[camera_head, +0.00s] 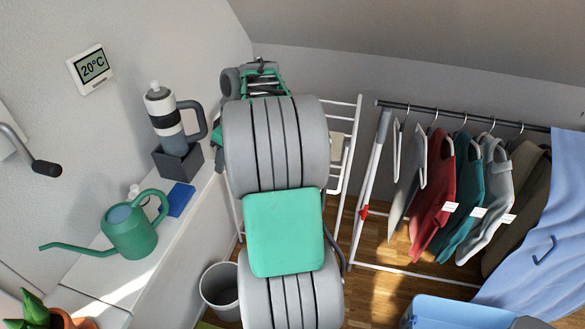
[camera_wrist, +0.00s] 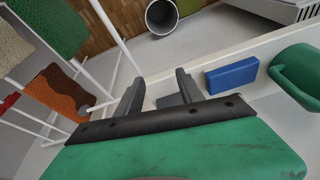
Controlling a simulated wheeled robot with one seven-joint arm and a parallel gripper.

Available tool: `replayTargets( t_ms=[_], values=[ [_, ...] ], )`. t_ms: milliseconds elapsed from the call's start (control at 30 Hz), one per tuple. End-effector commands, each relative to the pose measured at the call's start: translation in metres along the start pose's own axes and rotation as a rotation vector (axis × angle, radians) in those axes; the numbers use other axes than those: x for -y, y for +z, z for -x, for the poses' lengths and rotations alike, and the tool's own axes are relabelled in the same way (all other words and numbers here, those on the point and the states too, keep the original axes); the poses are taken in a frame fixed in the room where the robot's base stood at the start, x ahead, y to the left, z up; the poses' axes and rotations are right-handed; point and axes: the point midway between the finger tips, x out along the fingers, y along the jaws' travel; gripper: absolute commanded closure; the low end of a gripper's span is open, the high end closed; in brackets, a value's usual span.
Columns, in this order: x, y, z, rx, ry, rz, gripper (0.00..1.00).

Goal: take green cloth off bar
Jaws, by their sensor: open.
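A green cloth (camera_wrist: 52,24) hangs over the white drying rack's bars at the upper left of the wrist view. My gripper (camera_wrist: 160,88) is open and empty in the wrist view, to the right of the cloth and apart from it. The gripper points toward the gap between the rack and the white ledge. In the head view my arm covers much of the rack, and I cannot make out the green cloth or the fingertips there.
The drying rack (camera_head: 352,160) also holds a brown and orange cloth (camera_wrist: 62,92) and a beige cloth (camera_wrist: 12,46). A blue block (camera_wrist: 232,76) and a green watering can (camera_head: 130,230) sit on the ledge. A bin (camera_head: 218,288) stands on the floor; clothes hang at right.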

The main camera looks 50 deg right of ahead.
Motion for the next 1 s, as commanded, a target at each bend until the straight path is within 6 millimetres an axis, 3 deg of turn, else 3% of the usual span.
replayTargets(
  t_ms=[33,100,200,300,433,833,1000],
  values=[
    [-0.053,0.027,-0.003,-0.011,-0.008,0.006,0.55],
    [-0.110,0.067,-0.007,-0.035,-0.013,0.053,0.55],
    [-0.164,0.122,-0.013,-0.064,-0.010,0.111,0.55],
    [-0.187,0.154,-0.015,-0.080,-0.004,0.147,0.55],
    [-0.192,0.164,-0.027,-0.085,-0.005,0.162,0.55],
    [-0.191,0.152,-0.087,-0.084,-0.004,0.156,0.55],
    [-0.192,0.152,-0.093,-0.084,0.000,0.157,0.55]
  ],
)
